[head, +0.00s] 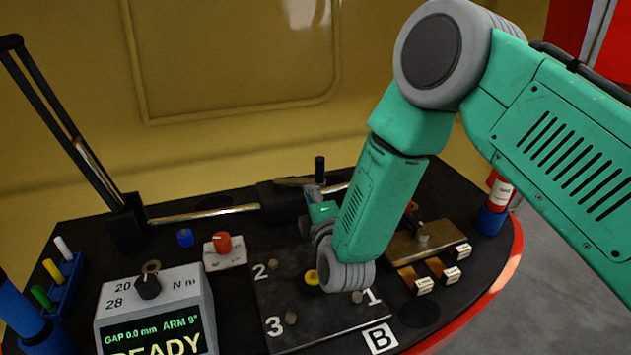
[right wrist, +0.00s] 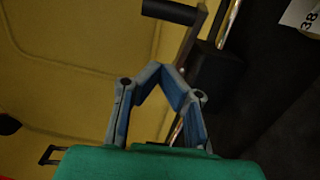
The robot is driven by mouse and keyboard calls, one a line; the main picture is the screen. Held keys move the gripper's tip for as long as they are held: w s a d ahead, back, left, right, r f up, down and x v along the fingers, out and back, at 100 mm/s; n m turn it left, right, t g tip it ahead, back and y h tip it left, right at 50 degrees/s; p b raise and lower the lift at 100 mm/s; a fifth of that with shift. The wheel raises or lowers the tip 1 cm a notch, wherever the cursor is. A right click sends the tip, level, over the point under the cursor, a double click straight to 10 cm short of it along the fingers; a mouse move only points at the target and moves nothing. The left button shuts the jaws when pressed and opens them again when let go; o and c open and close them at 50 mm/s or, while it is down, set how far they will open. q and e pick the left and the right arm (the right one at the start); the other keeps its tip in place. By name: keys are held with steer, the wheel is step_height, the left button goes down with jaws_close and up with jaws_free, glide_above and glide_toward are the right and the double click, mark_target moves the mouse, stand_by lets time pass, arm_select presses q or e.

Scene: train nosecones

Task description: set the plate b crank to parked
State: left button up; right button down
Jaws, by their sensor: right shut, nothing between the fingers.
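The crank (head: 295,181) is a short bar with an upright black handle (head: 320,168), on a black block at the back of the table. In the right wrist view its black handle (right wrist: 170,12) and bar (right wrist: 191,38) are just beyond the fingertips. My right gripper (head: 312,190) is close beside the crank, partly hidden by my own arm. In the right wrist view the fingers (right wrist: 175,72) meet at the tips with nothing between them, apart from the crank. Plate B (head: 285,310) is a dark plate with marks 1, 2 and 3. My left gripper is not in view.
A grey display box (head: 155,300) reading READY stands front left. A red knob (head: 222,243) and a blue cap (head: 185,238) are behind it. A tall black post arm (head: 65,130) rises at left. Brass blocks (head: 430,245) and a red can (head: 500,190) are at right.

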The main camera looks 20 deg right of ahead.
mark_target(321, 172)
steer(key=w, duration=0.1)
steer(key=w+d, duration=0.1)
steer(key=w, duration=0.1)
steer(key=w+d+b, duration=0.1)
steer(key=shift+w+d+f, duration=0.15)
steer(key=shift+w, duration=0.05)
steer(key=shift+w+d, duration=0.2)
steer(key=shift+w, duration=0.45)
steer(key=shift+d, duration=0.2)
steer(key=shift+d, duration=0.1)
steer(key=shift+w+d+r+n+y, duration=0.2)
steer(key=shift+w+n+y, duration=0.15)
steer(key=shift+y, duration=0.25)
steer(key=shift+w+d+r+n+y, duration=0.1)
steer(key=shift+w+d+n+y, duration=0.15)
steer(key=shift+n+y, duration=0.3)
steer(key=shift+w+d+f+n+y+b, duration=0.1)
steer(key=shift+w+n+y+b, duration=0.15)
steer(key=shift+y, duration=0.35)
steer(key=shift+w+d+f+n+y+b, duration=0.1)
steer(key=shift+w+n+y, duration=0.25)
steer(key=shift+y, duration=0.2)
steer(key=shift+w+d+r+g, duration=0.1)
steer(key=shift+w+d+g, duration=0.2)
steer(key=shift+w, duration=0.25)
